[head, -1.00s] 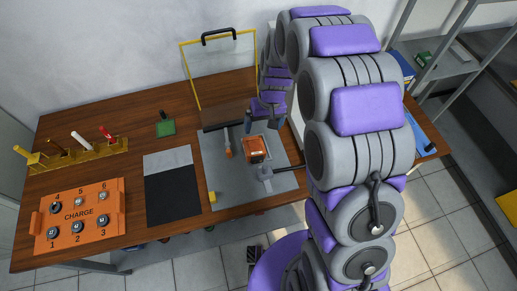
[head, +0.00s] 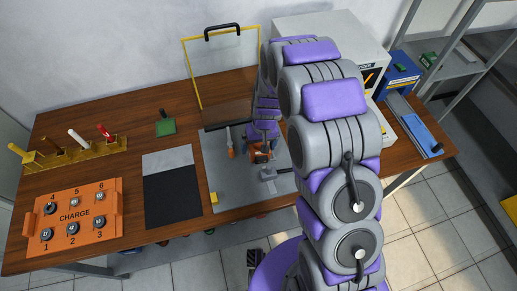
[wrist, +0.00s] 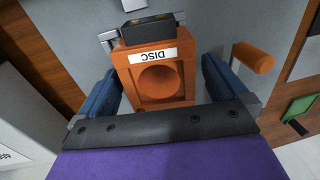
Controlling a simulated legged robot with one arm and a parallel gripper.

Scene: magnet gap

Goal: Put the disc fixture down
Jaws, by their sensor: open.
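The disc fixture (wrist: 155,78) is an orange block with a round recess and a white DISC label, seen in the wrist view. In the head view the disc fixture (head: 258,157) is on the grey plate (head: 222,188), partly hidden by my arm. My gripper (wrist: 160,68) is open, with one blue jaw on each side of the block. Gaps show between the jaws and the block, so it is not clamped. In the head view my gripper (head: 263,142) is at the block, its fingertips largely hidden.
An orange-ended clamp (head: 230,150) stands left of the fixture, and a grey metal piece (head: 268,173) lies in front. A clear yellow-framed shield (head: 222,65) stands behind. A black mat (head: 172,192), an orange CHARGE box (head: 76,215) and a tool rack (head: 70,157) are to the left.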

